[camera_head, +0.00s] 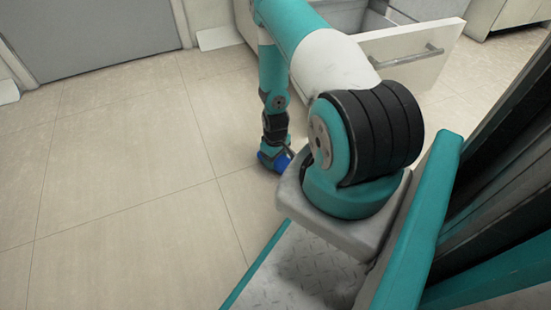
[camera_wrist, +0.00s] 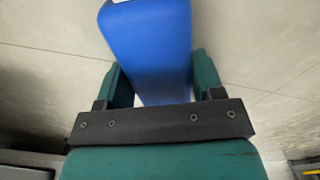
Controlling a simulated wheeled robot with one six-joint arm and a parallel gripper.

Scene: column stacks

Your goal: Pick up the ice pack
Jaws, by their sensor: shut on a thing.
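The blue ice pack (camera_wrist: 150,50) is a smooth block between the two teal fingers of my gripper (camera_wrist: 160,85) in the wrist view. The fingers are shut on its sides, and its far end runs out of the top of the picture. In the head view the blue ice pack (camera_head: 281,161) shows only in part at the end of my arm, below my gripper (camera_head: 272,148). My arm hides some of it there. I cannot tell from these views how far it is above the floor.
An open white drawer (camera_head: 410,52) with a metal handle juts out behind my arm at the upper right. A grey door (camera_head: 95,35) stands at the upper left. The tiled floor (camera_head: 130,170) to the left is clear.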

